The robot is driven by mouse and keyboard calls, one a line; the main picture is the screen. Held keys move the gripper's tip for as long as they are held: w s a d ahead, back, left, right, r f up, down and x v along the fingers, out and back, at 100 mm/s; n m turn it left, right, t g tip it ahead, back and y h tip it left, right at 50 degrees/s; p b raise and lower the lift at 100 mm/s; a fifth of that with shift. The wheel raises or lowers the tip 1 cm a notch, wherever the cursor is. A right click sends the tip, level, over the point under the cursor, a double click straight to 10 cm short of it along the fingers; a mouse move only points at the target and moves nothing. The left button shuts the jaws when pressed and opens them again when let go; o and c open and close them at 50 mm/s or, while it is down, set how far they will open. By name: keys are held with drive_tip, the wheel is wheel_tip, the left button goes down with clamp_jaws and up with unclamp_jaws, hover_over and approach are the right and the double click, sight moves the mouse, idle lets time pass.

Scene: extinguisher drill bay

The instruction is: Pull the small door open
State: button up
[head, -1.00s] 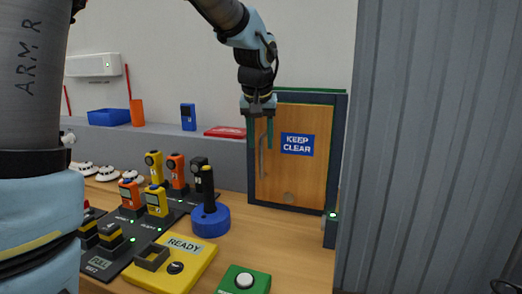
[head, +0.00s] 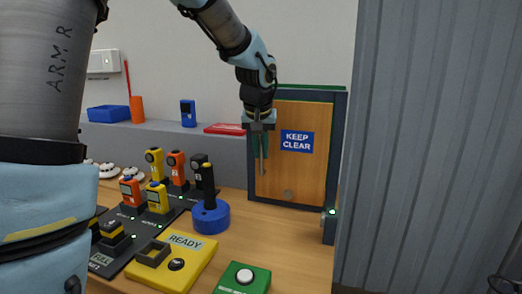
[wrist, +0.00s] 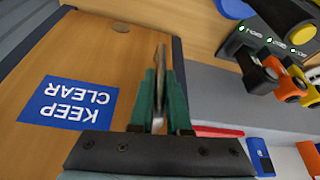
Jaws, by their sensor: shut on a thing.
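The small wooden door (head: 302,174) stands in a dark frame with a blue "KEEP CLEAR" sign (head: 297,141) on it. It looks closed in the head view. It also fills the left of the wrist view (wrist: 50,62). My gripper (head: 260,155) is at the door's left side, pointing down, with its green fingers shut on the upright grey handle (head: 263,170). In the wrist view the handle (wrist: 160,60) runs between the two fingers (wrist: 160,100). The fingers hide part of the handle.
A blue round base with a black stick (head: 210,216), a yellow READY box (head: 192,250) and a green button box (head: 240,281) stand on the table in front. Several handheld units stand on a dark rack (head: 135,232). Grey corrugated panelling (head: 430,150) is at the right.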

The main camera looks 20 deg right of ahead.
clamp_jaws()
idle(0.8)
